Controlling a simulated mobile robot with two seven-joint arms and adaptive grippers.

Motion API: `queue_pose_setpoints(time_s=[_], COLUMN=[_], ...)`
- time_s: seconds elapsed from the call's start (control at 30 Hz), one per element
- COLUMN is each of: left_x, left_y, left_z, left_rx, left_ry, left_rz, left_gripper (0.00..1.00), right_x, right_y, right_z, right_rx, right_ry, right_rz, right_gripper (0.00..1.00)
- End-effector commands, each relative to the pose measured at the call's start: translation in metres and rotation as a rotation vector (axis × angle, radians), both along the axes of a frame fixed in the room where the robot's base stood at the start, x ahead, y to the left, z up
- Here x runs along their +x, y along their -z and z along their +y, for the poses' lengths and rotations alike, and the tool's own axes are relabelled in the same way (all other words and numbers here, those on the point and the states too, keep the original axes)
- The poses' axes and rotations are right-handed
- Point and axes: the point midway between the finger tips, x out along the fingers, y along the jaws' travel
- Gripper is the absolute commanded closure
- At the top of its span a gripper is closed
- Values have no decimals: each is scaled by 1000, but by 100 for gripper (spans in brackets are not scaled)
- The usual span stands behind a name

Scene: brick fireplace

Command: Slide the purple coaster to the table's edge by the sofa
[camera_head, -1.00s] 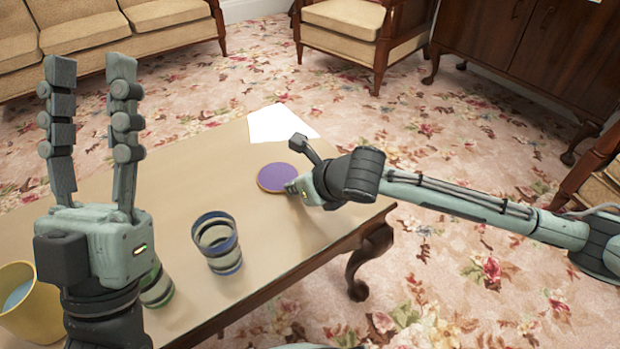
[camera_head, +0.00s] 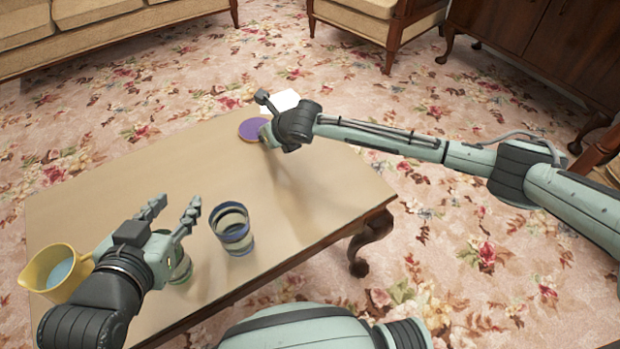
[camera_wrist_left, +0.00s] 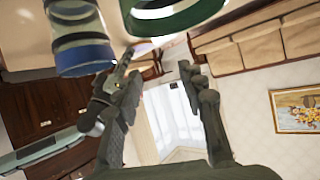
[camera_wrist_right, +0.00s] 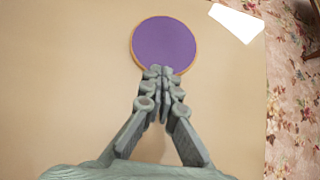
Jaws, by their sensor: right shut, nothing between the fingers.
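The purple coaster (camera_head: 254,129) with an orange-brown rim lies flat near the far end of the tan coffee table (camera_head: 130,170). The sofa (camera_head: 90,35) stands beyond the table at the top left. My right gripper (camera_wrist_right: 162,73) is shut with nothing between its fingers. Its tips overlap the coaster's near rim in the right wrist view, where the purple top (camera_wrist_right: 163,44) shows fully beyond them. In the head view the right wrist hides the coaster's right side. My left gripper (camera_head: 172,207) is open and empty, low over the table's near left part.
A blue-banded glass (camera_head: 234,230) stands right of my left gripper. A green-banded glass (camera_head: 181,268) is partly hidden by that gripper. A yellow jug (camera_head: 58,274) stands at the near left. A white sheet (camera_head: 280,100) lies beside the coaster. The table's middle is clear.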

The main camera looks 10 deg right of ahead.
Motion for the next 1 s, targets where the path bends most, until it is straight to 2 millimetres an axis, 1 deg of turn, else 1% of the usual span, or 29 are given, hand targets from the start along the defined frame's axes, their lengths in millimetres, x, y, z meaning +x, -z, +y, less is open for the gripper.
queue_pose_setpoints(time_s=[0.03, 0.1, 0.2, 0.6, 0.77, 0.87, 1.0], left_x=[-2, -3, -3, -3, -3, -3, -3], left_y=[3, 5, 6, 6, 6, 6, 6], left_z=[3, 4, 5, 5, 5, 5, 5], left_rx=[7, 11, 13, 12, 13, 12, 12], left_ry=[-5, -7, -9, -8, -8, -8, -8], left_rz=[17, 27, 32, 32, 31, 32, 32], left_gripper=[60, 60, 60, 60, 60, 60, 60], right_x=[10, 20, 28, 30, 24, 15, -5], right_y=[-1, 0, 0, 0, -7, -18, -40], right_z=[5, 9, 13, 14, 10, 6, -4], right_rx=[-2, -1, -2, 0, 0, 0, 0], right_ry=[-1, 0, -1, -1, -1, -1, -2], right_rz=[-2, -1, -2, -1, -2, -3, -5], right_gripper=[100, 100, 100, 100, 100, 100, 100])
